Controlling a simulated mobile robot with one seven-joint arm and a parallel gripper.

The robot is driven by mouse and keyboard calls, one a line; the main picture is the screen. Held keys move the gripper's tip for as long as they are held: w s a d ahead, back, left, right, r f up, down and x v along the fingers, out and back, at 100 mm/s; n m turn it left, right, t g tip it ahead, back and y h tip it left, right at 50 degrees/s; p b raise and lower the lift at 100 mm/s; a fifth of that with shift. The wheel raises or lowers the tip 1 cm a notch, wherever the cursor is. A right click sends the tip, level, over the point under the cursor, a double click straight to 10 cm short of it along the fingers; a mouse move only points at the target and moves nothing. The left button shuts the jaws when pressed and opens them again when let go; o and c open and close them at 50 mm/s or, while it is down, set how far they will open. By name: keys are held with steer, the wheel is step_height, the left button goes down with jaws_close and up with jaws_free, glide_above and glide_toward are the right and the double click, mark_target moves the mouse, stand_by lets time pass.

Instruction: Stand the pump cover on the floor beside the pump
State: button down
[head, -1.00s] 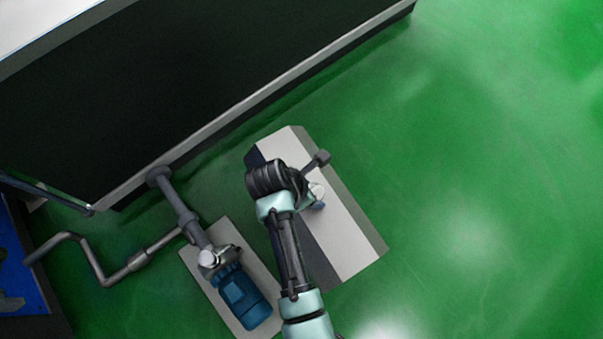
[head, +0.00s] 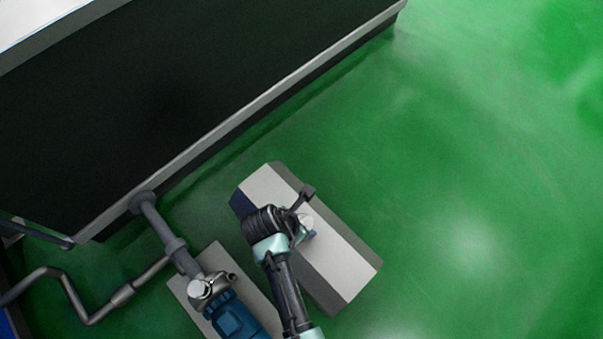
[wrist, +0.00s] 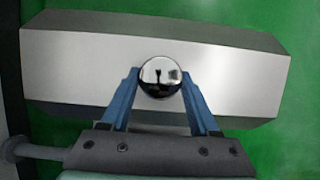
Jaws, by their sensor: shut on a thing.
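The pump cover (head: 339,258) is a long pale metal box with bevelled sides, over the green floor to the right of the pump. In the wrist view the cover (wrist: 80,70) spans most of the picture. My gripper (wrist: 160,85) has its two blue fingers shut on the cover's shiny round knob (wrist: 161,75). In the head view my arm hides part of the cover, and the gripper (head: 309,234) shows only a little. I cannot tell whether the cover touches the floor. The blue pump (head: 233,316) sits uncovered on a pale base plate (head: 184,290).
A grey pipe (head: 160,225) runs from the pump to a large dark tank or cabinet (head: 170,90) at the upper left. A bent metal pipe (head: 70,295) lies at the lower left. The green floor (head: 470,170) to the right is clear.

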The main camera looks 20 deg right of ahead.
steer(key=shift+w+f, duration=0.1)
steer(key=shift+f, duration=0.5)
steer(key=shift+r, duration=0.1)
steer(key=shift+c, duration=0.6)
jaws_free()
steer(key=p+v, duration=0.7)
steer(key=v, duration=0.4)
steer(key=shift+a+r, duration=0.2)
steer(key=shift+r, duration=0.15)
